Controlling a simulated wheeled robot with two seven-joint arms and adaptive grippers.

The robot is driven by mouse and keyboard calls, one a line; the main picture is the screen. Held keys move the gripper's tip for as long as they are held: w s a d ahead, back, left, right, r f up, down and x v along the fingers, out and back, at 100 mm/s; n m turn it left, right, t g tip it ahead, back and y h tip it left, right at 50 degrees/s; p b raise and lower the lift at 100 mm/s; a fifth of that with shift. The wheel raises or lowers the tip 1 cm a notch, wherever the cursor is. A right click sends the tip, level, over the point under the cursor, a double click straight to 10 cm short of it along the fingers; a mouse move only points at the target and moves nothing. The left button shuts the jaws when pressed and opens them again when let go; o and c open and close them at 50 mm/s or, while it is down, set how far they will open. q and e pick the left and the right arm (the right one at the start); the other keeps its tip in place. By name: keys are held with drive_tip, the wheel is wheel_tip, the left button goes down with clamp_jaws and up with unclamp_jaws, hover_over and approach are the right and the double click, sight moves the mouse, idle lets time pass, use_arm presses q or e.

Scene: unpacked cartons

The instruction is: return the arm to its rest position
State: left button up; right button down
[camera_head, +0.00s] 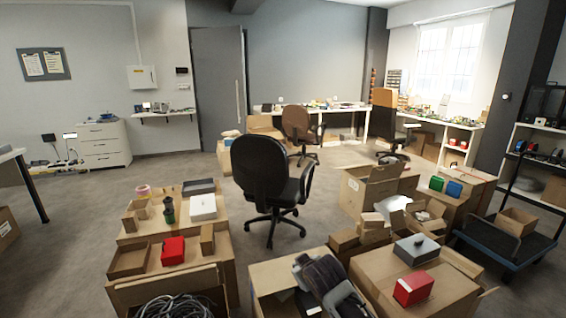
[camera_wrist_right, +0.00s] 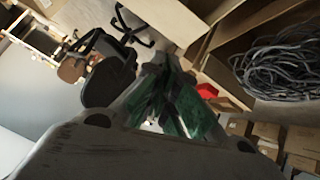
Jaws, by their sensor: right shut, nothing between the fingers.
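My right gripper (camera_head: 312,270) comes in from the bottom of the head view, in front of an open carton (camera_head: 262,284). In the right wrist view its dark, greenish fingers (camera_wrist_right: 160,82) are shut, with nothing between them. How high it is above the carton I cannot tell. My left gripper is not in view.
Left are cartons holding a red box (camera_head: 173,251), a white box (camera_head: 203,207) and coiled cable (camera_head: 176,306). Right, a carton (camera_head: 380,279) bears a grey box (camera_head: 416,249) and another red box (camera_head: 413,288).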

drive_tip(key=s+d+f+m+g+h, duration=0.1)
drive_tip(key=s+d+f+m+g, duration=0.15)
drive_tip(key=s+d+f, duration=0.65)
drive_tip(key=s+d+f+m+g, duration=0.2)
drive_tip(key=s+d+f+g, duration=0.15)
drive_tip(key=s+f, duration=0.85)
use_arm(q)
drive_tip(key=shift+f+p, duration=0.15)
drive_tip(key=shift+p, duration=0.45)
use_arm(e)
drive_tip(key=s+f+g, duration=0.1)
drive_tip(key=s+f, duration=0.8)
drive_tip(key=s, duration=0.3)
drive_tip(key=shift+d+g, duration=0.2)
drive_tip(key=shift+g, duration=0.1)
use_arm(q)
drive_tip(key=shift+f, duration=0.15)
use_arm(e)
drive_tip(key=shift+f, duration=0.15)
